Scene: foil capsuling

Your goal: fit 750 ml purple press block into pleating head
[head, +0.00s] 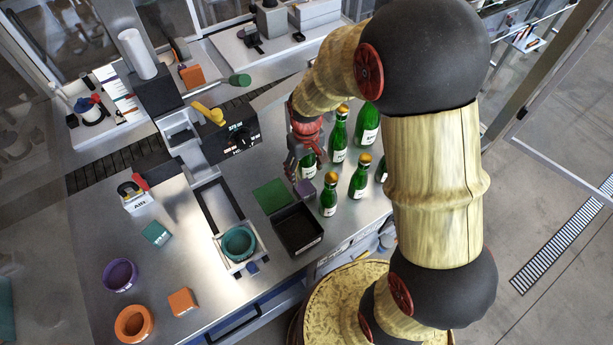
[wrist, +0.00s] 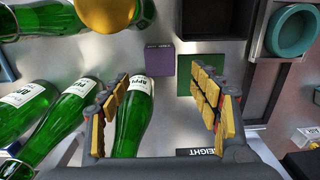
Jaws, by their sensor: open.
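The purple press block (head: 305,188) stands on the steel table beside the green square and the bottles. It shows in the wrist view (wrist: 160,60) as a small purple block with a printed label, ahead of and between my fingertips. My gripper (head: 303,165) is open and empty above the table, close to the block; its padded fingers show in the wrist view (wrist: 165,85) spread apart and clear of the block. The pleating head seems to be part of the machine with the black dial panel (head: 231,141) and yellow lever (head: 209,114); its socket cannot be made out.
Green bottles (head: 340,135) stand close right of my gripper. A black tray (head: 298,229) and green square (head: 271,195) lie beside the block. A teal ring (head: 238,243) sits in the machine's slide. Orange (head: 182,301) and teal (head: 157,233) blocks stand left; table between them is clear.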

